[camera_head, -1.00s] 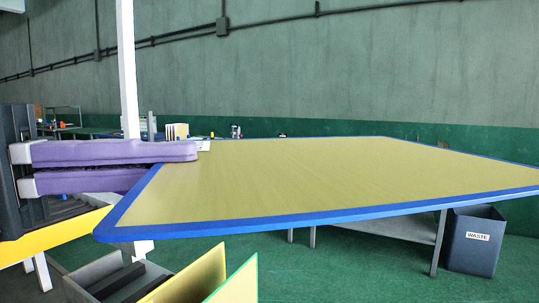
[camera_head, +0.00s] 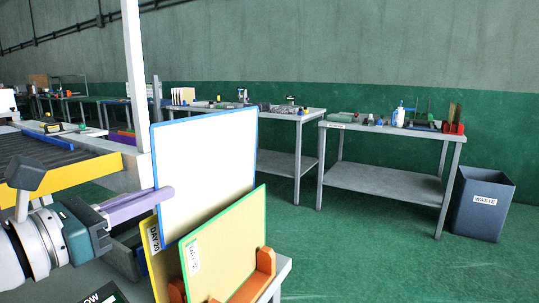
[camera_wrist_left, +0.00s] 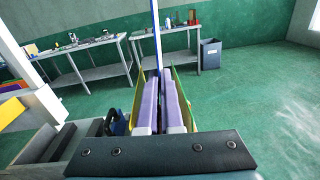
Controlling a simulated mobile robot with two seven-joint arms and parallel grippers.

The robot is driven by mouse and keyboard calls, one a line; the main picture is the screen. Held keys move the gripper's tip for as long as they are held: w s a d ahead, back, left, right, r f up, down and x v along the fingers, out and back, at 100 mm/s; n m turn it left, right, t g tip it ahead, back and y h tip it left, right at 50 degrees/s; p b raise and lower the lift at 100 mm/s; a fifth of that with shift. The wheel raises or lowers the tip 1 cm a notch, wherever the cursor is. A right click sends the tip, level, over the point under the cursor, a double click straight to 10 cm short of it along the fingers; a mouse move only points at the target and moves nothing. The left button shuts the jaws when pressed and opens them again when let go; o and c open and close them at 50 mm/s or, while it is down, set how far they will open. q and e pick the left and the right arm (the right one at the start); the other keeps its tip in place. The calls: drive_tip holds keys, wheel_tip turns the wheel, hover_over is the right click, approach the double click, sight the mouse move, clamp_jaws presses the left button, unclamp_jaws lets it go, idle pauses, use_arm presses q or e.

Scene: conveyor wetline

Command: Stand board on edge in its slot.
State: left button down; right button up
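The blue-edged board (camera_head: 207,165), with a pale face, stands upright on edge in the head view. My left gripper (camera_head: 160,197) has purple fingers closed at the board's left side. In the left wrist view the fingers (camera_wrist_left: 162,82) lie on either side of the board, seen edge-on as a thin blue line (camera_wrist_left: 155,25). The board is between a yellow board (camera_head: 160,262) labelled DAY 20 and a green-edged board (camera_head: 232,245). An orange rack piece (camera_head: 265,268) shows at the green-edged board's lower right. The blue-edged board's lower edge is hidden, so I cannot tell if it is seated. My right gripper is not in view.
A grey bin (camera_head: 482,212) marked WASTE stands at the right. Steel benches (camera_head: 385,184) with small items line the back wall. A conveyor with a yellow side rail (camera_head: 60,178) is at the left, beside a white post (camera_head: 134,80). The green floor between is open.

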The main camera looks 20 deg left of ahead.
use_arm(q)
drive_tip(key=shift+n+y, duration=0.6)
drive_tip(key=shift+n, duration=0.2)
drive_tip(key=shift+a+f+b, duration=0.15)
drive_tip(key=shift+f+b, duration=0.95)
drive_tip(key=shift+f, duration=0.4)
drive_tip(key=shift+a+f+b, duration=0.2)
drive_tip(key=shift+f+b, duration=0.9)
drive_tip(key=shift+f, duration=0.4)
drive_tip(key=shift+a+f+b, duration=0.15)
drive_tip(key=shift+f+b, duration=0.95)
drive_tip(key=shift+f, duration=0.6)
drive_tip(key=shift+f+b, duration=0.35)
drive_tip(key=shift+b, duration=0.1)
drive_tip(key=shift+f+b, duration=2.9)
drive_tip(key=shift+f, duration=0.25)
drive_tip(key=c, duration=1.3)
unclamp_jaws()
